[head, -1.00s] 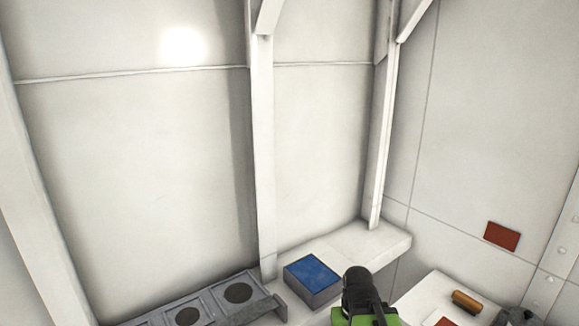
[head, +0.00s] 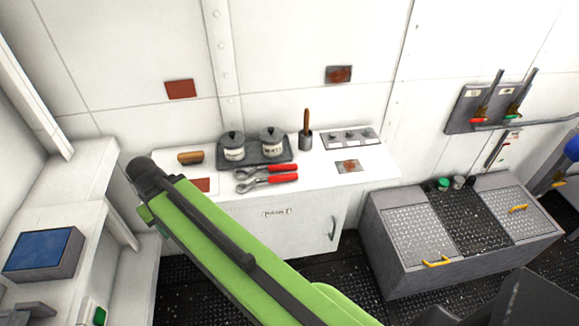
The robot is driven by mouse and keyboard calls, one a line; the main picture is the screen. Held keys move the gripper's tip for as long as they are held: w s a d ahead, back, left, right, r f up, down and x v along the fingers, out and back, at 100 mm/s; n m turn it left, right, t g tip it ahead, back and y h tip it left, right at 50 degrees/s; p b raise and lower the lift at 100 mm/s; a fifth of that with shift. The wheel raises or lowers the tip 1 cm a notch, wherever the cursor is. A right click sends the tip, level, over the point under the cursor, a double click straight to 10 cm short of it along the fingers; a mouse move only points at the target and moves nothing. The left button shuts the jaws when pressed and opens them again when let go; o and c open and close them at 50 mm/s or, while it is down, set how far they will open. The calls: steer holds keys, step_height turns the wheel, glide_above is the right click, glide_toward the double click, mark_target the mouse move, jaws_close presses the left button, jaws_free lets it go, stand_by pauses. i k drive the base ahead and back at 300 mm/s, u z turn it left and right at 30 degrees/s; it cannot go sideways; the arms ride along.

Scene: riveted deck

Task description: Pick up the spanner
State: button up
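Two red-handled tools lie side by side on top of the white cabinet (head: 278,214), in the middle of the head view. The far tool (head: 283,168) and the near tool (head: 280,180) both have grey metal heads pointing left. They look like a spanner and a similar hand tool, but they are too small to tell which is which. My green arm crosses the lower left of the view, in front of the cabinet's left part. My gripper is not in view.
Behind the tools, a dark tray (head: 262,158) holds two lidded pots. A brown cylinder (head: 190,157) is at the left, and a cup with a wooden handle (head: 306,140) and a knob panel (head: 347,138) are at the right. A grey chest (head: 400,240) stands right of the cabinet.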

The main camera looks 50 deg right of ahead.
mark_target(286, 166)
steer(key=z, duration=1.15)
steer(key=k, duration=0.75)
steer(key=u, duration=0.05)
steer(key=i, duration=0.75)
steer(key=z, duration=0.05)
